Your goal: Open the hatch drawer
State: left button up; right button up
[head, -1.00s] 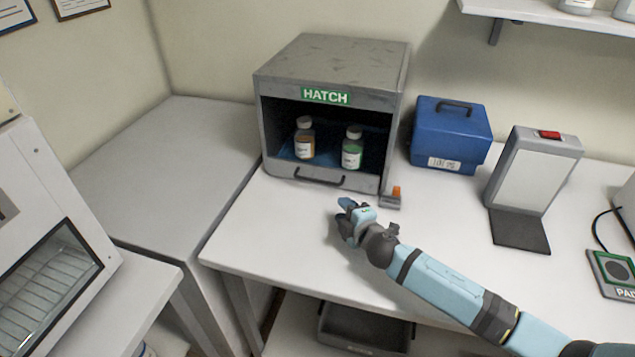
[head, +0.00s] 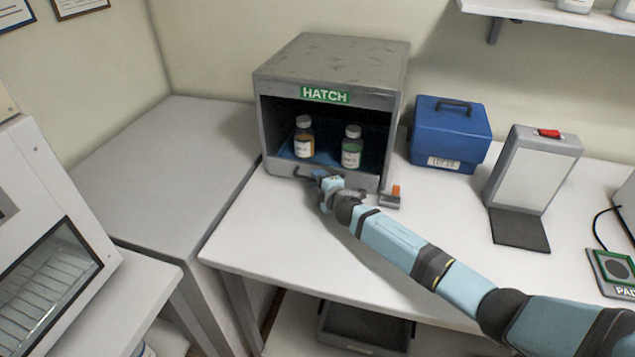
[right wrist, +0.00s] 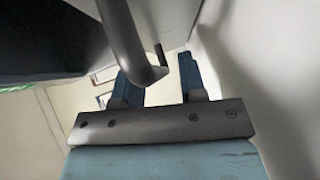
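The hatch (head: 340,60) is a grey box with a green "HATCH" label and an open front, standing on the white table. Its drawer front (head: 363,181) is the low grey strip along the bottom, with a dark curved handle (head: 299,172). The drawer looks shut. My right gripper (head: 323,176) is at this handle and covers its right part. In the right wrist view the fingers (right wrist: 160,82) are apart, and the handle (right wrist: 128,45) reaches down by the left finger. I cannot tell whether they touch. My left gripper is not in view.
Two bottles, one amber (head: 304,137) and one green (head: 351,147), stand inside the hatch. A small grey block with an orange top (head: 391,199) lies right of my gripper. A blue case (head: 450,135) stands further right. The table in front is clear.

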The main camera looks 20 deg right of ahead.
jog(key=shift+w, duration=0.15)
jog(key=shift+c, duration=0.2)
grip_shut()
jog(key=shift+a, duration=0.1)
jog(key=shift+s+a, duration=0.3)
jog(key=shift+s, duration=0.25)
jog(key=s+a, duration=0.3)
jog(key=s, duration=0.2)
jog(key=s+a+p, duration=0.1)
jog(key=s+a, duration=0.3)
jog(key=s, duration=0.2)
jog(key=s+a+p, duration=0.1)
jog(key=s+a, duration=0.3)
jog(key=s, duration=0.2)
jog(key=shift+a, duration=0.25)
jog(key=shift+o, duration=0.2)
grip_release()
